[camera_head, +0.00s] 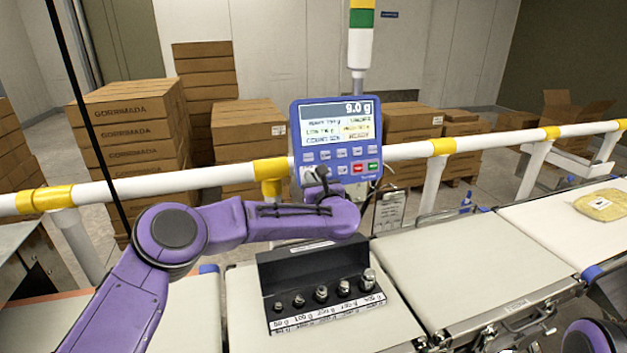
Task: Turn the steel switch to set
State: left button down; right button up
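The blue control panel (335,146) stands behind the belt, with a lit screen reading 9.0 g above rows of keys. My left arm reaches in from the left, and my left gripper (319,180) is at the panel's lower left corner. The dark wrist and fingers cover part of that corner. A small pale patch shows beside the fingers, but I cannot make out the steel switch or which way it points. I cannot tell whether the fingers touch it or how far they are apart. Part of my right arm shows at the bottom right; its gripper is out of view.
A black rack of several steel weights (320,285) stands on the belt below my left forearm. A white rail (404,151) with yellow joints runs behind. The belt (470,270) right of the rack is clear. A yellowish pack (600,205) lies further right. Cardboard boxes (130,132) stand behind.

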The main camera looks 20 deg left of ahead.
pick_arm(q)
jog(key=shift+f+m, duration=0.1)
jog(key=shift+m, duration=0.2)
jog(key=shift+a+r+m+g+h+p, duration=0.15)
jog(key=shift+m+h+p, duration=0.75)
jog(key=shift+m, duration=2.4)
jog(key=shift+m+g+h+p, duration=0.1)
jog(key=shift+m+h+p, duration=0.8)
jog(key=shift+m, duration=2.4)
jog(key=shift+a+r+m+g+h+p, duration=0.15)
jog(key=shift+m+h+p, duration=0.75)
jog(key=shift+m, duration=2.4)
jog(key=shift+f, duration=0.1)
